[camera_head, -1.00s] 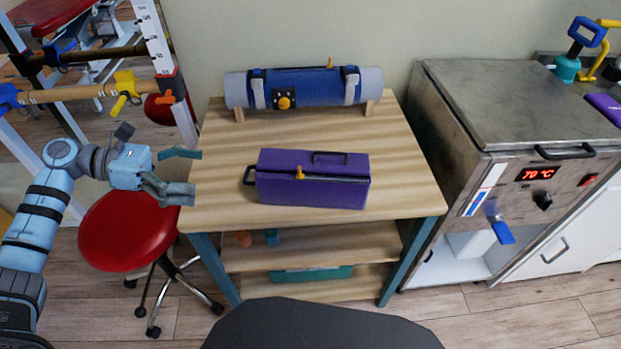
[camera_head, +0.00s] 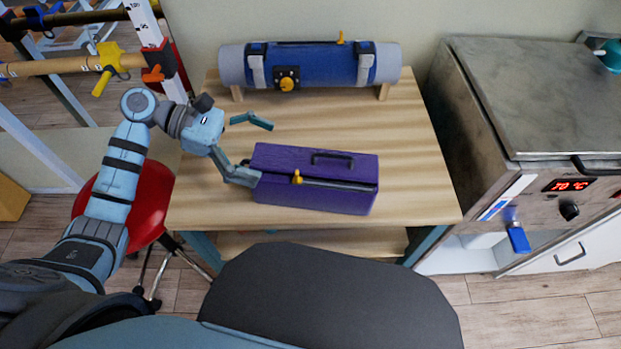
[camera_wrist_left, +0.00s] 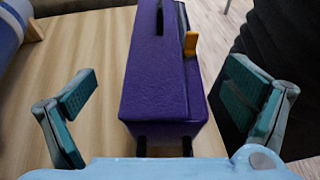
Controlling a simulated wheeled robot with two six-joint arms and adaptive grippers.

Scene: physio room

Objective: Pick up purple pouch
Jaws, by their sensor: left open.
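The purple pouch (camera_head: 315,180) is a box-shaped case lying on the wooden table, with a dark handle and a small orange-yellow tab on top. My left gripper (camera_head: 250,146) is open at the pouch's left end in the head view. In the left wrist view the pouch (camera_wrist_left: 160,85) lies lengthwise between the two spread fingers of the left gripper (camera_wrist_left: 165,105). There is a gap between each finger and the pouch in that view. The pouch's end handle shows close to the gripper's palm, partly cut off. My right gripper is not in view.
A blue and grey roll (camera_head: 315,64) rests on wooden supports at the back of the table (camera_head: 420,180). A red stool (camera_head: 150,205) stands left of the table, partly behind my arm. A metal heating unit (camera_head: 530,120) stands to the right. The table's right side is clear.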

